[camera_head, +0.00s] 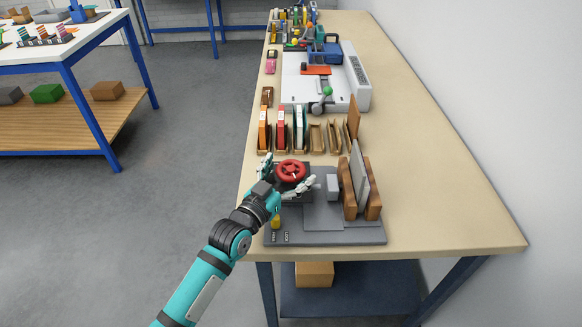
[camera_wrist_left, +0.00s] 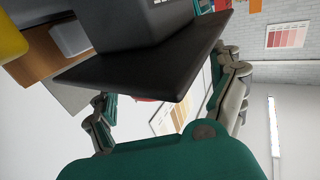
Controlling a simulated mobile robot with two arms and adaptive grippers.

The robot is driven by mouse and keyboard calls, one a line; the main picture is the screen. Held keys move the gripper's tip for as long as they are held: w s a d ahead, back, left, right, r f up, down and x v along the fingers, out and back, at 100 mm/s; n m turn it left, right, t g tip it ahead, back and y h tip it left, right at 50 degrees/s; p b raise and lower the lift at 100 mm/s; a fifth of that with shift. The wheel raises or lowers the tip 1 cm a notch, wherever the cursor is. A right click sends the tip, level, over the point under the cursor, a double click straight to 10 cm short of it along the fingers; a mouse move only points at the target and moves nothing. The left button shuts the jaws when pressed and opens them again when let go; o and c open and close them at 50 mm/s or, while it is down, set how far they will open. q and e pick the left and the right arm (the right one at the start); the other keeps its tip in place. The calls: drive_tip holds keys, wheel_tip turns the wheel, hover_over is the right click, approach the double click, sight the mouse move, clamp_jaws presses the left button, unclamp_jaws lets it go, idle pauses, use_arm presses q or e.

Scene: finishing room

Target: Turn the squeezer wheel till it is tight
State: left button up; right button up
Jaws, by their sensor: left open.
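The red squeezer wheel (camera_head: 291,171) sits on the dark housing of the squeezer (camera_head: 320,216) at the near left part of the bench. My left gripper (camera_head: 288,176) is open, with one finger on each side of the wheel. I cannot tell whether the fingers touch it. In the left wrist view my left gripper's fingers (camera_wrist_left: 165,105) are spread around a dark block (camera_wrist_left: 150,55); only a sliver of red shows behind it. A grey plate stands between brown wooden blocks (camera_head: 350,190) at the squeezer's right. My right gripper is not in view.
Behind the squeezer stands a row of upright coloured books and brown holders (camera_head: 316,137). A white machine (camera_head: 343,84) with a green-knobbed lever is farther back. The bench (camera_head: 440,190) is bare along its right side, next to the wall.

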use_arm(q)
drive_tip(key=shift+w+d, duration=0.3)
drive_tip(key=shift+w, duration=0.25)
drive_tip(key=c, duration=1.1)
drive_tip(key=m+g+h+b, duration=0.2)
drive_tip(key=h+b, duration=0.1)
drive_tip(key=b, duration=0.3)
drive_tip(key=shift+f, duration=0.15)
drive_tip(key=shift+c, duration=0.4)
drive_tip(key=shift+m+g+b, duration=0.3)
drive_tip(key=shift+m+b, duration=0.1)
drive_tip(key=shift+b, duration=0.25)
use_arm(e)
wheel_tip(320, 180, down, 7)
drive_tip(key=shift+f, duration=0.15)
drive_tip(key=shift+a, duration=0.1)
use_arm(q)
drive_tip(key=o, duration=1.2)
